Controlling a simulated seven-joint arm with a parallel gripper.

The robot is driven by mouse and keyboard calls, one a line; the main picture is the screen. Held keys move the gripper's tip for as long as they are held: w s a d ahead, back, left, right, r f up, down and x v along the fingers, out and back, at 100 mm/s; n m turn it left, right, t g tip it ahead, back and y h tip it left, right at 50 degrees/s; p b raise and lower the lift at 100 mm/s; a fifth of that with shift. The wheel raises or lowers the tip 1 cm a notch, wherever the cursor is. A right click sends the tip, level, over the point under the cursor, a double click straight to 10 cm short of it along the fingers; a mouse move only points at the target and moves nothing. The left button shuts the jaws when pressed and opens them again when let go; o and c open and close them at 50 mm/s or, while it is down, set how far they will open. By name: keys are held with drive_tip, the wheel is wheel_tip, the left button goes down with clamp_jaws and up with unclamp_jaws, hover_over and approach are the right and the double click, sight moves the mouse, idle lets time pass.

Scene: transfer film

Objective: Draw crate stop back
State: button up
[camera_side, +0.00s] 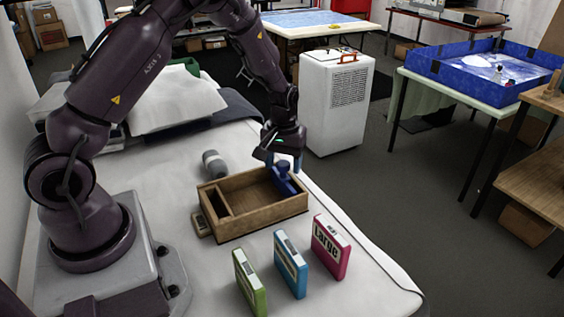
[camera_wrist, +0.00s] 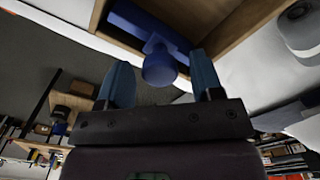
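An open wooden crate (camera_side: 262,221) stands on the white-covered table, with a divider near its left end. The crate stop, a blue block with a round knob (camera_side: 284,185), sits inside at the crate's right end. My gripper (camera_side: 284,163) is over that end, fingers pointing down, with blue fingertips apart. In the wrist view the stop's knob (camera_wrist: 158,68) shows between and just beyond the two open fingers (camera_wrist: 161,80), with a gap on each side. I see no contact with the knob. The stop's bar lies along a crate wall (camera_wrist: 237,28).
Green (camera_side: 250,283), blue (camera_side: 291,264) and pink (camera_side: 330,248) cases stand upright in front of the crate. A grey cylinder (camera_side: 214,163) lies behind it. A small tan block (camera_side: 201,224) touches or nearly touches its left side. The table edge is close on the right.

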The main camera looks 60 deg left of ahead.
wheel_tip(320, 180, up, 13)
idle(0.7)
drive_tip(key=s+d+r+m+t, duration=0.2)
drive_tip(key=s+d+r+m, duration=0.2)
drive_tip(key=s, duration=0.6)
drive_tip(key=s+d+r+m+t, duration=0.3)
drive_tip(key=s+d+r+m, duration=0.1)
drive_tip(key=s+d+r, duration=0.4)
drive_tip(key=shift+s+r+m+t, duration=0.35)
drive_tip(key=shift+s+r, duration=0.35)
drive_tip(key=shift+s, duration=0.55)
drive_tip(key=shift+d, duration=0.1)
idle(3.6)
